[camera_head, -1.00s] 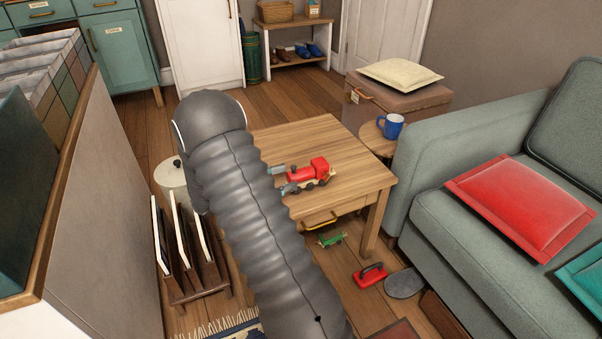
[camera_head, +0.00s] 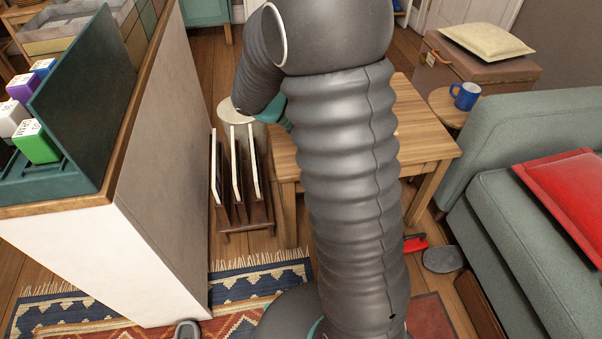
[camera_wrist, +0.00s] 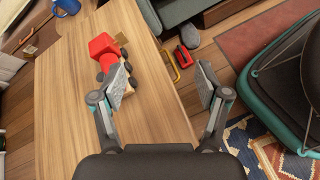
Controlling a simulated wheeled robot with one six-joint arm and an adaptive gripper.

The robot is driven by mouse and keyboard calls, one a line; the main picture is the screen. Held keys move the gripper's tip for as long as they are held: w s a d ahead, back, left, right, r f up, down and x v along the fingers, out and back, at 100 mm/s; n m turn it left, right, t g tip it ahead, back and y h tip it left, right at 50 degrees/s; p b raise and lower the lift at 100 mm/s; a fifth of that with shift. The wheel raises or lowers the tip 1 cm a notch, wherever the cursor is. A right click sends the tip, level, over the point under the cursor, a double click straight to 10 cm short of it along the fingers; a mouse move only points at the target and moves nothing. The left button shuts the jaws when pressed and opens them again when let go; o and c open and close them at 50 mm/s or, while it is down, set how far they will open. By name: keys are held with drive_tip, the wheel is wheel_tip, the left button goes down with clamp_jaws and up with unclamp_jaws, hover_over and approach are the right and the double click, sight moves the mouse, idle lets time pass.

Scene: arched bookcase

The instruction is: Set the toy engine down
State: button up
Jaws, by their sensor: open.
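The toy engine (camera_wrist: 103,47), with a red body and black wheels, stands on the wooden table (camera_wrist: 75,110) in the wrist view. My gripper (camera_wrist: 163,84) is open, with nothing between its fingers. Its left finger partly covers the engine, and its right finger is out past the table's edge. I cannot tell whether the left finger touches the engine. In the head view my arm hides the engine and much of the table (camera_head: 437,140).
A blue mug (camera_head: 465,95) stands on a side table beside the grey sofa (camera_head: 520,225). A red-handled object (camera_head: 415,243) lies on the floor. A rack of upright boards (camera_head: 235,190) and a tall white-sided unit (camera_head: 165,200) stand left of the table.

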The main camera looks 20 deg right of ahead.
drive_tip(key=s+a+r+m+t+y, duration=0.4)
drive_tip(key=s+a+t+y, duration=0.1)
drive_tip(key=s+a, duration=0.2)
drive_tip(key=s+a+r+m+t+y, duration=0.5)
drive_tip(key=s+a+y, duration=0.1)
drive_tip(key=s+a, duration=0.2)
drive_tip(key=shift+a, duration=0.7)
